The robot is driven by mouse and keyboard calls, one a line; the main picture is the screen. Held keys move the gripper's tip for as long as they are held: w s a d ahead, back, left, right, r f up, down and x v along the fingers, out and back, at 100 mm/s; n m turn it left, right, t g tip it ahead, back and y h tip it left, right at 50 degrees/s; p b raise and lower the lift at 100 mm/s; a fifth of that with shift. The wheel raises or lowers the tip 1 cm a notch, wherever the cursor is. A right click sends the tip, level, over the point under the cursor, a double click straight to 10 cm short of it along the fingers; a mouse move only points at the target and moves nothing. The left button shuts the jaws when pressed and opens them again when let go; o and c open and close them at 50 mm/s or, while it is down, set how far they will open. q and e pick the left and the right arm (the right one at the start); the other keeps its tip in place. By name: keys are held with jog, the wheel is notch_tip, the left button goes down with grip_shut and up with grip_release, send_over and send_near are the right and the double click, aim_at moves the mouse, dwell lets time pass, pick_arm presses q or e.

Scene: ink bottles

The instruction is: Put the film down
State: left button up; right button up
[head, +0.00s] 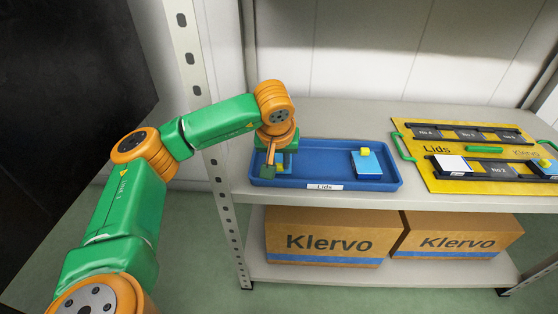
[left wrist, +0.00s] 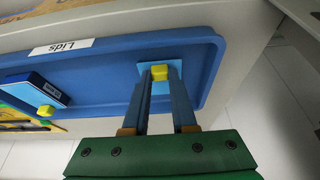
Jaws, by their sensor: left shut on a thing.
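My left gripper (head: 270,168) is over the left end of the blue tray (head: 325,151) labelled "Lids". It is shut on the yellow knob of a light-blue square piece (left wrist: 173,72), which I take to be the film. In the left wrist view the gripper (left wrist: 168,82) has one finger on each side of the knob. The piece lies over the tray floor near a corner; whether it touches the floor I cannot tell. In the head view the gripper partly hides it. My right gripper is not in view.
A second light-blue piece with a yellow knob (head: 366,165) is at the tray's right end. The tray's middle is clear. A yellow board (head: 433,179) with dark slots and green handles lies to the right, with a white piece (head: 453,164) on it. Klervo boxes (head: 330,247) stand below.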

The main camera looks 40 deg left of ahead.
pick_arm(q)
jog(key=shift+f, duration=0.2)
jog(key=o, duration=0.4)
jog(key=shift+f, duration=0.1)
jog(key=o, duration=0.4)
jog(key=shift+o, duration=0.2)
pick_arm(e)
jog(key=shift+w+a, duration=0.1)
pick_arm(q)
jog(key=shift+r, duration=0.25)
jog(key=p+v, duration=0.3)
jog(key=v, duration=0.9)
jog(key=shift+r, duration=0.25)
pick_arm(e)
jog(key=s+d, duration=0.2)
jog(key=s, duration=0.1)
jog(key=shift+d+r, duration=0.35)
